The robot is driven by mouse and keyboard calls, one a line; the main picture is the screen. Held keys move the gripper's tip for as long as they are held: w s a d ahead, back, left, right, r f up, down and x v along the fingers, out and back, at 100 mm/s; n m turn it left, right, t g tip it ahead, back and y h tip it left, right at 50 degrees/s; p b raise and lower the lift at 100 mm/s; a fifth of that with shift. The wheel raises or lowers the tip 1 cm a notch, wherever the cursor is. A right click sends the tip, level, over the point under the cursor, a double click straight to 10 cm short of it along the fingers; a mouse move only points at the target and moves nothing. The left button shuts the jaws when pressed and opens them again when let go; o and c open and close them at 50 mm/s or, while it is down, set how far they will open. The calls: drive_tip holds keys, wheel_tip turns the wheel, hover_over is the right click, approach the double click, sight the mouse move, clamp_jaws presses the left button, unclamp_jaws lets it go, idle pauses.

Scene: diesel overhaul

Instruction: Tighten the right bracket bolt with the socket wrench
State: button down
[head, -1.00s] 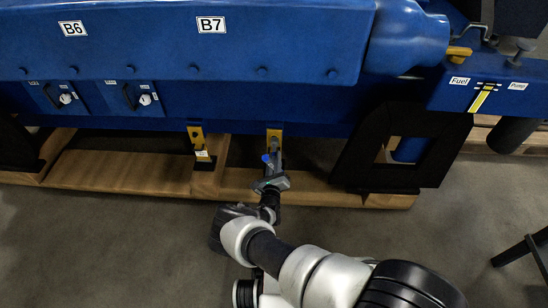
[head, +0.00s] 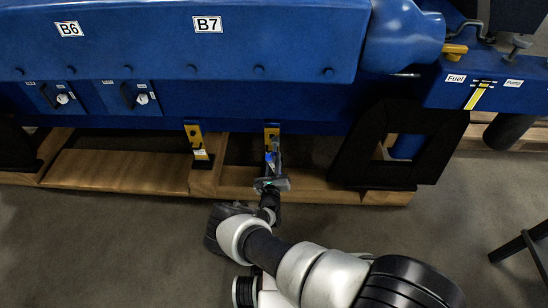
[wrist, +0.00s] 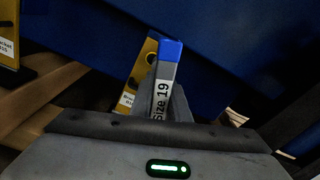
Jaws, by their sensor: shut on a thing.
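My gripper (head: 271,182) is shut on the socket wrench (head: 273,158), in front of the right yellow bracket (head: 271,131) under the blue engine block. In the wrist view, my gripper (wrist: 161,112) shows around the wrench (wrist: 166,72), which has a blue end and a "Size 19" label. The right bracket (wrist: 144,66) stands behind the wrench, partly covered by it. The bolt is hidden or too small to make out. I cannot tell whether the socket touches it. The left yellow bracket (head: 194,134) stands apart to the left.
The blue engine (head: 180,60) hangs over the workspace. A black support leg (head: 350,150) stands close to the right of my gripper. Wooden pallet beams (head: 120,172) lie below. Open floor (head: 110,240) lies in front, and a dark stool (head: 525,245) stands at the far right.

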drive_tip(key=n+b, duration=0.2)
drive_tip(key=n, duration=0.1)
drive_tip(key=shift+a+f, duration=0.15)
drive_tip(key=shift+a, duration=0.25)
drive_tip(key=n+b, duration=0.1)
drive_tip(key=n, duration=0.3)
drive_tip(key=a+r+n+b, duration=0.1)
drive_tip(key=n, duration=0.3)
drive_tip(key=r+n+b, duration=0.1)
drive_tip(key=n+b, duration=0.1)
drive_tip(key=n, duration=0.3)
drive_tip(key=shift+a, duration=0.35)
